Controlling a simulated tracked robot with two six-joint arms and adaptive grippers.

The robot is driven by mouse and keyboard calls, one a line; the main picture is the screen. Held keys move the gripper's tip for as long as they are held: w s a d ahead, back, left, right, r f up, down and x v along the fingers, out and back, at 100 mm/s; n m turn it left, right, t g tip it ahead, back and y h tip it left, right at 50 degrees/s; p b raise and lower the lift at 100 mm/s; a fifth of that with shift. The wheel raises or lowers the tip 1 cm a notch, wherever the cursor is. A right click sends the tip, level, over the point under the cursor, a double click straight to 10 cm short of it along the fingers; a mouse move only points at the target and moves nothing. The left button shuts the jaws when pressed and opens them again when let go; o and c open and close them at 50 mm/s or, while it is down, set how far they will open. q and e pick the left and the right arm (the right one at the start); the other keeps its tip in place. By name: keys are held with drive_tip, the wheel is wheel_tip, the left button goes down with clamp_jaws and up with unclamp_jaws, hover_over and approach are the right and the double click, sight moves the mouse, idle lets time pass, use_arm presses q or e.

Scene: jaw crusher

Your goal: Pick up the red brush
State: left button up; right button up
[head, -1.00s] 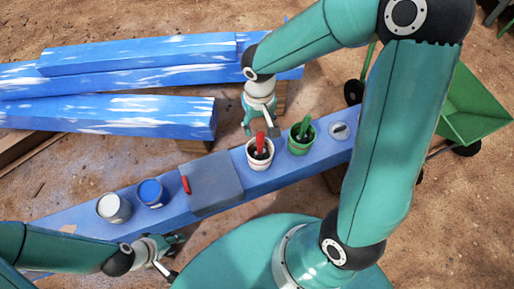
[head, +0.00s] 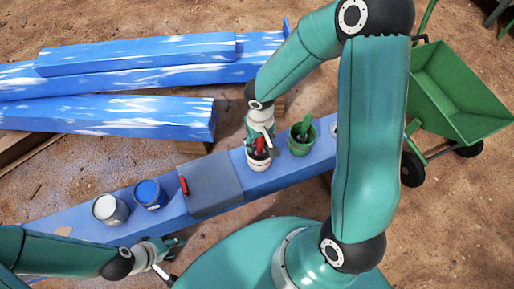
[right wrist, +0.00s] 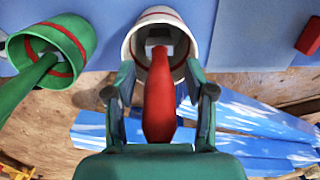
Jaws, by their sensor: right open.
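The red brush (head: 260,146) stands handle up in a white pot (head: 257,164) on the blue beam. In the right wrist view the red brush (right wrist: 159,95) points toward the camera, with the white pot (right wrist: 134,45) around its lower end. My right gripper (head: 262,150) is at the brush, above the pot's rim. Its open fingers (right wrist: 160,95) stand on both sides of the red handle in the right wrist view; I cannot tell whether they touch it. My left gripper (head: 168,258) is low at the left, away from the brush; its jaws are too small to judge.
A green pot (head: 301,146) with a green brush stands just right of the white pot. A grey box (head: 212,183), a blue-filled can (head: 150,194) and a white can (head: 110,208) stand further left on the blue beam (head: 75,222). A green wheelbarrow (head: 460,90) is at right.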

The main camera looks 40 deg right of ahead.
clamp_jaws()
drive_tip(key=shift+r, duration=0.1)
